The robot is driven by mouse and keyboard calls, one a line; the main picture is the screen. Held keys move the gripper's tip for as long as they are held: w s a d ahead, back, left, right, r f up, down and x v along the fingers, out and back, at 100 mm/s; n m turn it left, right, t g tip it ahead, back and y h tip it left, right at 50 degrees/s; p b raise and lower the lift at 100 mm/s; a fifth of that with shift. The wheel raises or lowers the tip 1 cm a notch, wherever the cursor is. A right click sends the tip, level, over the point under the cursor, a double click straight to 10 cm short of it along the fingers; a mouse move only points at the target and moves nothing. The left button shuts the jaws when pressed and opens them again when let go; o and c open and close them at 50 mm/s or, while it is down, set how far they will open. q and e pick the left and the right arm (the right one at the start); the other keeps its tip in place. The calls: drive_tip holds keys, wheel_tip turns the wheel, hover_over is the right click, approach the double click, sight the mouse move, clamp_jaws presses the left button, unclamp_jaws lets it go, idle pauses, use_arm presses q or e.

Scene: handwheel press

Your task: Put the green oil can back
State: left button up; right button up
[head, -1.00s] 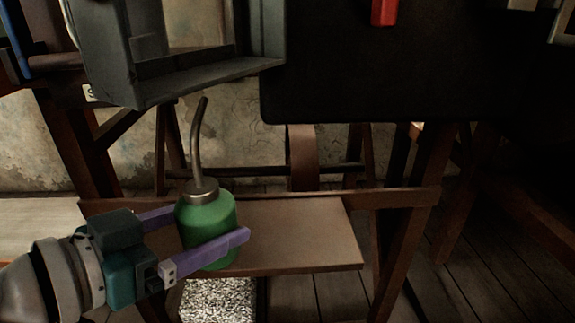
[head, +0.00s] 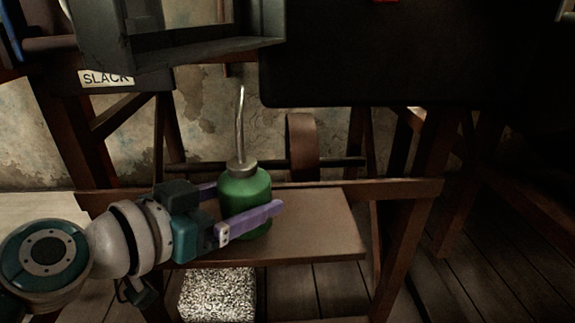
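The green oil can (head: 245,188) has a grey collar and a long thin spout that points up. It is upright at the brown wooden shelf (head: 320,225), near its middle. I cannot tell for sure whether its base touches the shelf. My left gripper (head: 250,205) comes in from the left with its purple fingers on either side of the can's body. It looks shut on the can. The far finger is mostly hidden behind the can. My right gripper is not in view.
A grey metal frame (head: 185,45) and a dark panel (head: 360,70) hang above the shelf. A "SLACK" label (head: 106,78) is at the upper left. A speckled block (head: 217,295) is below the shelf. Wooden legs (head: 408,220) stand at the right.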

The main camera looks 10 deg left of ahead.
use_arm(q)
drive_tip(key=shift+o, duration=1.1)
drive_tip(key=shift+r, duration=0.15)
drive_tip(key=shift+s+a+r+p, duration=0.1)
drive_tip(key=shift+s+a+p, duration=0.1)
drive_tip(key=shift+s+p, duration=0.15)
drive_tip(key=p+v, duration=0.1)
drive_tip(key=v, duration=0.9)
drive_tip(key=s+d+f+m+g+h, duration=0.1)
drive_tip(key=s+d+f+m+g, duration=0.1)
drive_tip(key=s+d+g, duration=0.3)
drive_tip(key=s+a+f+n+g+y, duration=0.1)
drive_tip(key=s+a+n+g+y, duration=0.1)
drive_tip(key=s, duration=0.3)
drive_tip(key=s+a+f+n+g+y, duration=0.2)
drive_tip(key=s+a+n+y, duration=0.1)
drive_tip(key=s+y, duration=0.2)
drive_tip(key=shift+s+a+g, duration=0.25)
drive_tip(key=shift+s+g, duration=0.05)
drive_tip(key=shift+s, duration=0.35)
